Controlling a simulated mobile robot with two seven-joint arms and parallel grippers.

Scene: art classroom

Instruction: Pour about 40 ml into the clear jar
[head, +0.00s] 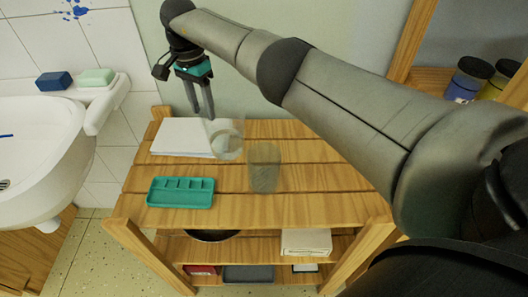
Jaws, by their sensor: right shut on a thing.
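My right gripper (201,115) points down above the back left of the wooden table and is shut on a clear vessel (229,146) near its rim. This see-through vessel looks tilted, and its lower part is close to the other one. A second clear vessel, jar-shaped (264,169), stands upright on the slats just right of and nearer than the held one. I cannot make out a liquid level in either vessel, nor tell whether they touch. My left gripper is not in view.
A teal palette tray (180,193) lies at the table's front left. White paper (182,137) lies behind it. The wooden table (320,180) is bare on its right side, below my arm. A sink (35,150) stands left; paint jars (468,78) stand on a shelf at right.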

